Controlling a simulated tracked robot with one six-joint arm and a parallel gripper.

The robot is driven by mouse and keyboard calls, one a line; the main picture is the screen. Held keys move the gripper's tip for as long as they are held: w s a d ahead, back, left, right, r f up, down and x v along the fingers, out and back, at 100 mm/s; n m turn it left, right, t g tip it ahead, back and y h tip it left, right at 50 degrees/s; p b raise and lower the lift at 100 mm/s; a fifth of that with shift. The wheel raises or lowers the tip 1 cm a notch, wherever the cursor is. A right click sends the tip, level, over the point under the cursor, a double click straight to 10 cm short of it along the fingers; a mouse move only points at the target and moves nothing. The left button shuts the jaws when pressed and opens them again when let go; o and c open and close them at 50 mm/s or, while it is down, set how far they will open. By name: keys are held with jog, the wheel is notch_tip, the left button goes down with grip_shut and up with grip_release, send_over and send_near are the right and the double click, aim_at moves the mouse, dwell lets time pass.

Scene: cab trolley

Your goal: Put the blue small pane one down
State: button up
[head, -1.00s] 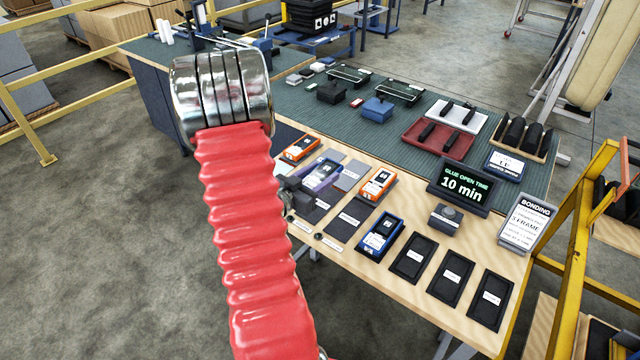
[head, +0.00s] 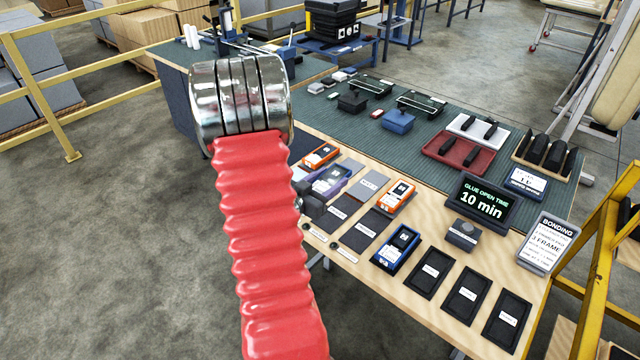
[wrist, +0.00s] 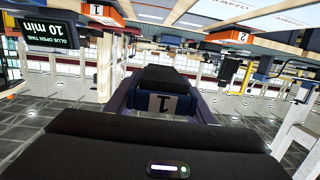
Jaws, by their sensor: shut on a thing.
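The blue small pane one (head: 331,181) looks purplish-blue in the head view, just beyond my gripper (head: 314,203) at the left part of the wooden bench top. My gripper, partly hidden behind my red arm sleeve, is shut on it. Another blue unit (head: 398,247) lies in the front row of the bench.
Orange units (head: 397,195) and (head: 320,155) lie close to the held pane. Flat dark pads (head: 363,230) lie to its right, and black trays (head: 433,273) line the front edge. A "10 min" display (head: 484,201) stands behind. A yellow rail (head: 595,245) is at the right.

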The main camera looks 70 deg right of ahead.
jog(key=w+a+r+n+t, duration=0.1)
jog(key=w+a+n+t, duration=0.2)
jog(key=w, duration=0.7)
jog(key=w+a+n+t, duration=0.25)
jog(key=w+t, duration=0.25)
jog(key=w, duration=0.5)
jog(key=w+a+n+t+y, duration=0.1)
jog(key=w+a+n+t, duration=0.2)
jog(key=w+a, duration=0.45)
jog(key=w+a+n+t+y, duration=0.1)
jog(key=w+a+n+t, duration=0.25)
jog(key=w, duration=0.65)
jog(key=w+a+n+t+y, duration=0.2)
jog(key=w+a+n+y, duration=0.1)
jog(key=a, duration=1)
jog(key=w+a+r+n+t+y, duration=0.1)
jog(key=w+a+y, duration=0.5)
jog(key=a, duration=0.7)
jog(key=w+a+n+t+y, duration=0.4)
jog(key=w+a+n, duration=0.1)
jog(key=a, duration=0.8)
jog(key=shift+w+a+r+n, duration=0.2)
jog(key=shift+w+r+n, duration=0.05)
jog(key=shift+w+n, duration=0.2)
jog(key=shift+d, duration=0.1)
